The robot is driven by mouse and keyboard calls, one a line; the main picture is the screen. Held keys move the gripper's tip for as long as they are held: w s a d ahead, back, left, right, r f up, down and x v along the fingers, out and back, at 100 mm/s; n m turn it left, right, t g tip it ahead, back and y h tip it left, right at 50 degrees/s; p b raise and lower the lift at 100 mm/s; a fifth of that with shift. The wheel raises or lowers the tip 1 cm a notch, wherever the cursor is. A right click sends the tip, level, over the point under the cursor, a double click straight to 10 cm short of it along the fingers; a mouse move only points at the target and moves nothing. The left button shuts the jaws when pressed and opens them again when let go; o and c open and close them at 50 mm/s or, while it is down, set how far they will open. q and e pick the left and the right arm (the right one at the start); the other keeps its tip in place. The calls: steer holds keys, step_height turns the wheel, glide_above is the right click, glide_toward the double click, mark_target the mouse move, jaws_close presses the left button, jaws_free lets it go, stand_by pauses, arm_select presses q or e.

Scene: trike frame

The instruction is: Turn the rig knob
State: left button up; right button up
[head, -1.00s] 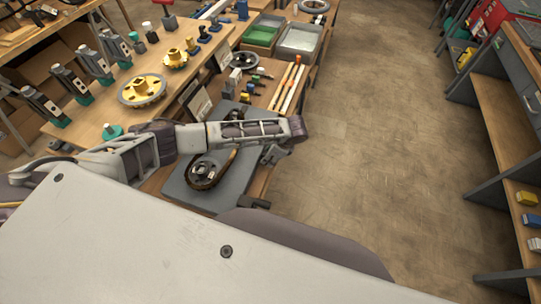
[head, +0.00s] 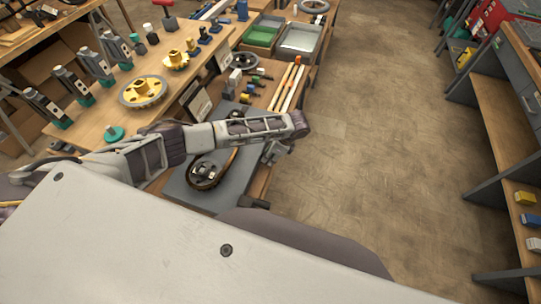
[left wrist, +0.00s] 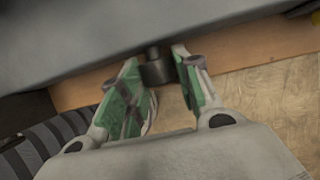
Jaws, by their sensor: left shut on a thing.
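The rig is a grey plate (head: 184,192) on the bench edge, with a dark chain wheel (head: 206,174) on top. In the left wrist view the rig knob (left wrist: 156,71), a short dark cylinder, sticks out from the rig's grey side. My left gripper (left wrist: 166,72) has its two green-padded fingers on either side of the knob and is shut on it. In the head view my left gripper (head: 275,153) is at the right edge of the rig, and the knob is hidden there. My right gripper is not in view.
My left forearm crosses above the rig. Several small coloured parts and long strips (head: 291,87) lie behind it. A yellow gear (head: 143,91) stands on the wooden table at left. A green bin (head: 258,36) is farther back. The floor to the right is clear.

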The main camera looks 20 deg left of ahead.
arm_select(q)
steer(key=o, duration=1)
steer(key=shift+o, duration=0.2)
steer(key=v, duration=1.2)
